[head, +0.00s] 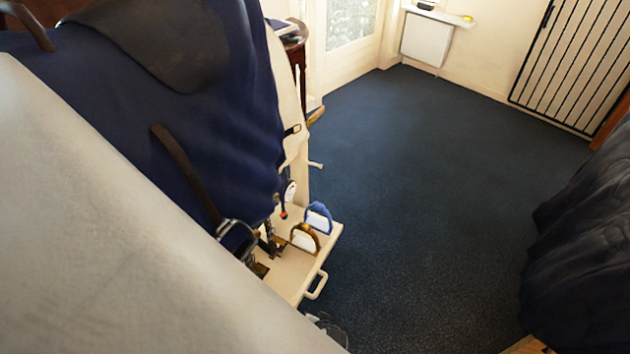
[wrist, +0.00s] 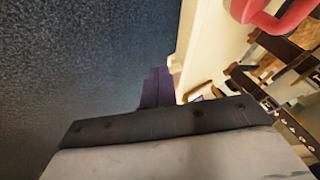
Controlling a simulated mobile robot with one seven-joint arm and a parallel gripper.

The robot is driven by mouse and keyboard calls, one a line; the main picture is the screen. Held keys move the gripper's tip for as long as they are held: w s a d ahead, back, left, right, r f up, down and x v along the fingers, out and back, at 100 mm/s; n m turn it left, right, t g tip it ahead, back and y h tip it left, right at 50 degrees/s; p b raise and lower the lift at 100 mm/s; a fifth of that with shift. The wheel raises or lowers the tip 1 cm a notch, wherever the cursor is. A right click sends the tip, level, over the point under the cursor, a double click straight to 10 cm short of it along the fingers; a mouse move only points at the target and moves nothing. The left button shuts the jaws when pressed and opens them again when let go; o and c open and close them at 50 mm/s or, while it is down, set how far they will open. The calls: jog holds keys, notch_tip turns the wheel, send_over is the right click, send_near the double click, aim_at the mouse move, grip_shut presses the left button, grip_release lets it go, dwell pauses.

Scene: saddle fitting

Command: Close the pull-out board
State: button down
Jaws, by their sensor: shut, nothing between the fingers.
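The pull-out board (head: 286,277) is a cream board standing out under the blue-covered saddle stand in the head view. It has a cream loop handle (head: 317,286) on its right side. A blue stirrup-shaped piece (head: 318,216) and a brown one (head: 305,238) stand upright on it. Its near left part is hidden behind my large pale arm link. My gripper (wrist: 157,88) shows in the wrist view as dark purplish fingers, shut and empty, over dark carpet. Cream woodwork (wrist: 208,45) is right of the fingers; I cannot tell whether they touch it.
Blue cloth (head: 200,110) with a dark saddle part and hanging straps fills the upper left. A dark draped thing (head: 580,240) stands at the right edge. Dark blue carpet (head: 430,190) is clear between them. A pinkish-red piece (wrist: 268,20) and a holed strap (wrist: 288,122) show in the wrist view.

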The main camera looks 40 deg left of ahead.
jog(key=a+f+b, duration=0.3)
jog(key=a, duration=0.3)
jog(key=shift+w+a+f, duration=0.25)
jog(key=shift+w+f, duration=0.05)
jog(key=s+a+b, duration=0.1)
jog(key=a, duration=0.3)
jog(key=s+a+b, duration=0.1)
jog(key=a+b, duration=0.1)
jog(key=a, duration=0.3)
jog(key=a+b, duration=0.1)
jog(key=a, duration=0.4)
jog(key=shift+s+f+b, duration=0.2)
jog(key=shift+s+b, duration=0.2)
jog(key=shift+s+a+r, duration=0.15)
jog(key=shift+a, duration=0.2)
jog(key=shift+d, duration=0.1)
